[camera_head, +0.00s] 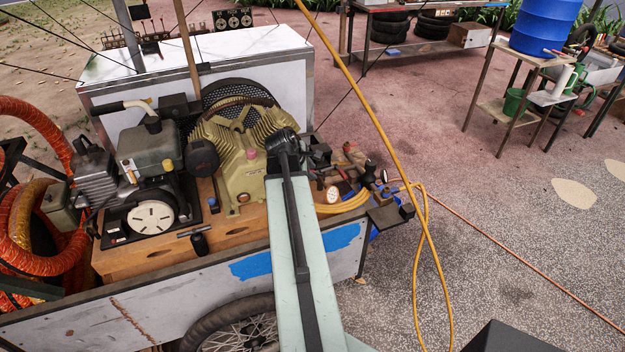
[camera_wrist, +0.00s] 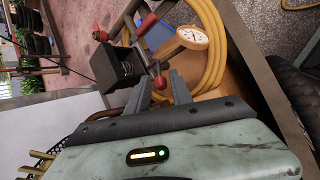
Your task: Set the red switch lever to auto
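In the wrist view, my gripper (camera_wrist: 164,90) has its two grey fingers apart. A small red knob (camera_wrist: 160,82) on a thin dark stem shows between the fingertips; I cannot tell whether either finger touches it. A black box (camera_wrist: 112,66) with a stem and red tip (camera_wrist: 98,34) stands just left of it. A larger red handle (camera_wrist: 146,25) is farther up. Which red part is the switch lever is not certain, and no auto marking is readable. In the head view, my arm covers much of this area, and the fingers cannot be made out.
A white-faced gauge (camera_wrist: 192,37) and coiled yellow hose (camera_wrist: 212,62) lie close right of the fingers. In the head view, the tan compressor (camera_head: 240,150) and engine (camera_head: 148,150) sit left of my arm on the cart (camera_head: 110,312). A yellow hose (camera_head: 418,270) hangs right.

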